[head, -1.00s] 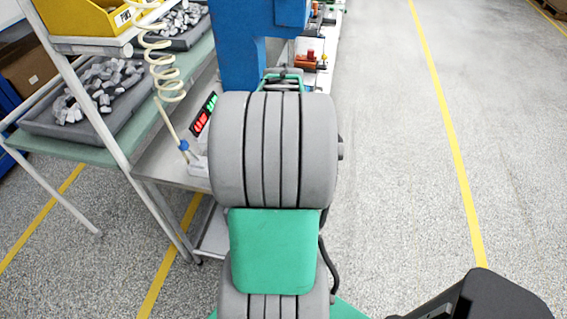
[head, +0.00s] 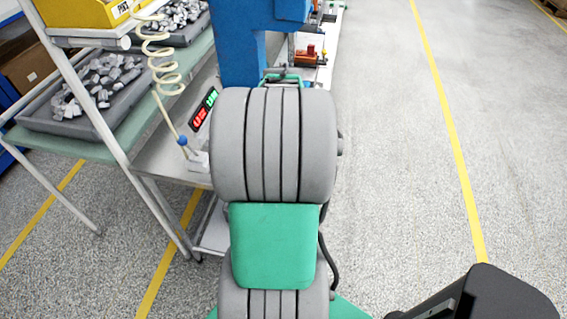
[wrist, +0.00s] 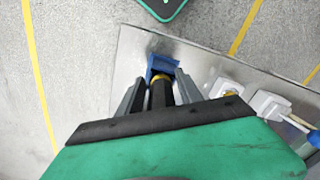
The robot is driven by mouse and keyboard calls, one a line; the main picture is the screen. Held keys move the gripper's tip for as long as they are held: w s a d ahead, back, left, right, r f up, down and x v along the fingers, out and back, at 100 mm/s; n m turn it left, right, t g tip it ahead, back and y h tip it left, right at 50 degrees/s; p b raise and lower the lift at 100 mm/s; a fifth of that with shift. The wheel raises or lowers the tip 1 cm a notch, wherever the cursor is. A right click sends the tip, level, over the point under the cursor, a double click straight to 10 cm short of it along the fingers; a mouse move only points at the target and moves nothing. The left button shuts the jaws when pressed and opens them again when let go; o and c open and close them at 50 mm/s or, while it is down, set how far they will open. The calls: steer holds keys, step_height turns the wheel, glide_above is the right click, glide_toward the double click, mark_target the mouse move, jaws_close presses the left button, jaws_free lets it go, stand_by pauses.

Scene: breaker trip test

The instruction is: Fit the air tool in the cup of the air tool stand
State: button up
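In the wrist view, my gripper (wrist: 159,96) has its two grey fingers on either side of a dark cylinder with a yellow band, which looks like the air tool (wrist: 162,94). A blue, open-sided piece (wrist: 164,65), apparently the air tool stand, is at the tool's far end over the metal bench. The tool's end overlaps it in the picture. I cannot tell whether the tool is inside the cup, touching it or above it. In the head view my own arm hides the gripper, the tool and the blue piece.
On the metal bench (wrist: 130,50), white blocks (wrist: 270,105) sit right of my gripper. A blue column (head: 240,55) rises behind my arm.

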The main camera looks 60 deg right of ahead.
steer(key=shift+o, duration=0.9)
step_height(320, 180, up, 8)
steer(key=shift+f+b, duration=0.1)
steer(key=shift+b, duration=0.35)
